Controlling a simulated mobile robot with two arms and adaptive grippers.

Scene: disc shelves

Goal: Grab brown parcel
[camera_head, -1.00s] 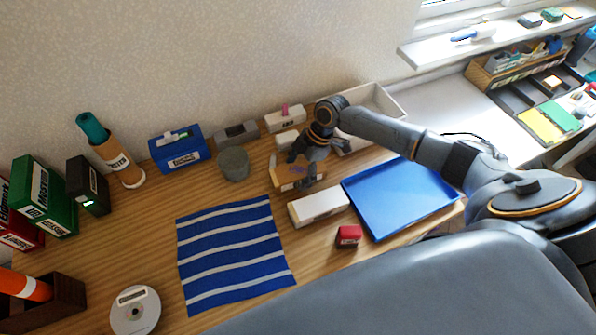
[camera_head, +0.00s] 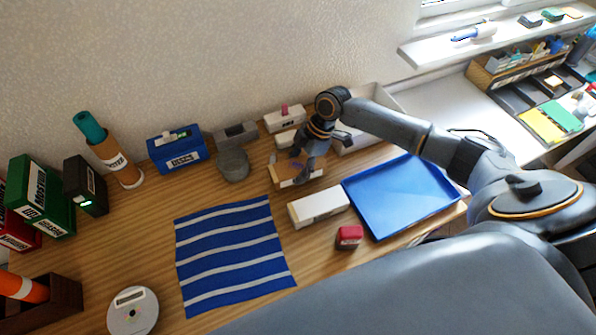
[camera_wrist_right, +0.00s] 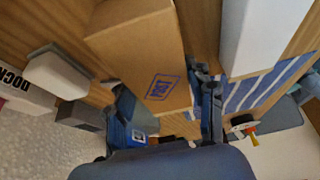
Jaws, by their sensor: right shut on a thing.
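The brown parcel (camera_head: 286,178) is a small cardboard box on the wooden desk, between the striped blue cloth and the white boxes. My right gripper (camera_head: 304,172) reaches down over it from above and is shut on it. In the right wrist view the parcel (camera_wrist_right: 140,50), with a blue printed stamp, fills the upper middle, and the gripper fingers (camera_wrist_right: 165,115) lie along its sides. Whether the parcel is off the desk is hard to tell. My left gripper is not in view.
A long white box (camera_head: 319,206) lies just in front of the parcel, with a blue tray (camera_head: 400,195) to the right. A grey round container (camera_head: 233,165) stands left of it. The striped cloth (camera_head: 232,255) lies flat, and a red block (camera_head: 349,237) sits near the front.

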